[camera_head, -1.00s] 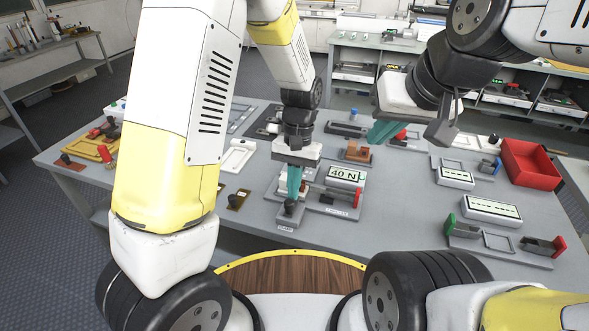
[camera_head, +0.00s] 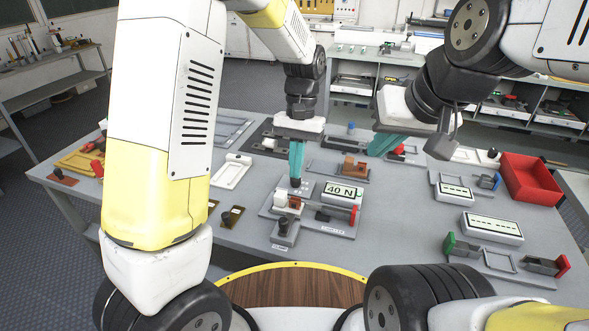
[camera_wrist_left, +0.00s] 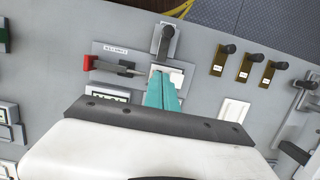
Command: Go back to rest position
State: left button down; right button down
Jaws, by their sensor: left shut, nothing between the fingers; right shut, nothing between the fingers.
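My left gripper (camera_head: 296,178) has teal fingers and is shut and empty. It points down above a test fixture (camera_head: 322,226) with a display reading "40 N" (camera_head: 343,191). In the left wrist view my left gripper (camera_wrist_left: 158,78) hangs over the white block of the same fixture (camera_wrist_left: 172,74), and I cannot tell the gap between them. My right gripper (camera_head: 376,150) is shut and empty, with teal fingers, above the table near a fixture with a brown block (camera_head: 354,167).
A red bin (camera_head: 530,178) stands at the table's right. Other fixtures with displays (camera_head: 492,227) lie at the right front. A yellow tray (camera_head: 82,160) is at the far left. Small switches (camera_head: 231,216) lie at the front. A shelf (camera_head: 440,95) stands behind the table.

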pick_arm(q)
jog(key=shift+v, duration=0.85)
jog(key=s+a+r+n+t+h, duration=0.3)
jog(key=s+a+r+t, duration=0.5)
jog(key=s+a+r, duration=0.5)
jog(key=shift+s+a+r+t, duration=0.4)
jog(key=shift+s+a, duration=0.2)
jog(key=shift+s, duration=0.3)
